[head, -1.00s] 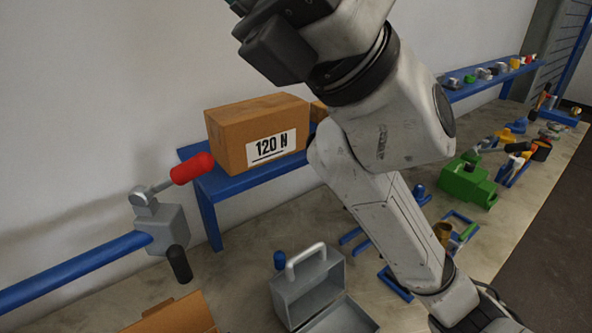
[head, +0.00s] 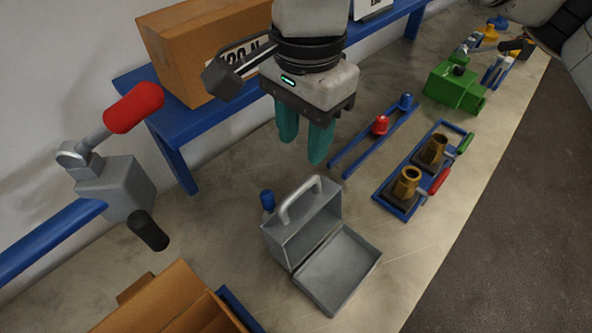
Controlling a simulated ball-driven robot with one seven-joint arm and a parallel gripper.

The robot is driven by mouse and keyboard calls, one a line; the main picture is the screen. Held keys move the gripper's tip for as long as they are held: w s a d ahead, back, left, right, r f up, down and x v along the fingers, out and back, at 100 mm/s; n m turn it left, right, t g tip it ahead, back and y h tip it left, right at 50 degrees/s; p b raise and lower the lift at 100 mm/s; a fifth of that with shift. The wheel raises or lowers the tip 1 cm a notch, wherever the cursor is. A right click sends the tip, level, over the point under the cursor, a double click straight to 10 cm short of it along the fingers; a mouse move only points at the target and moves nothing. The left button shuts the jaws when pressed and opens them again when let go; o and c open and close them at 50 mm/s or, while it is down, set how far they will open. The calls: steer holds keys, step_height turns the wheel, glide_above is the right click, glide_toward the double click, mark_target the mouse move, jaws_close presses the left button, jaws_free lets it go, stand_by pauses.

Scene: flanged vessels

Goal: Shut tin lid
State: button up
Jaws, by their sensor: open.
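The grey metal tin (head: 288,245) stands open on the bench in the middle of the head view. One half stands upright with a light handle (head: 299,200) on top. The other half, a shallow panel (head: 338,272), lies folded out at the lower right, joined along the bottom edge. I cannot tell for certain which half is the lid. My gripper (head: 303,150) points down with two teal fingers, apart and empty. It appears above and behind the tin, clear of the handle.
A blue-capped item (head: 267,200) stands close behind the tin. A cardboard box (head: 170,305) is at lower left. A grey valve with a red-gripped lever (head: 133,108) is at left. A large carton (head: 195,50) sits on a blue shelf. Blue racks with brass fittings (head: 407,182) stand at right.

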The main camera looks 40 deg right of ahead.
mark_target(300, 187)
step_height(300, 187, down, 10)
steer(key=shift+a+p, duration=0.15)
steer(key=shift+p, duration=0.45)
jaws_close()
stand_by(0.5)
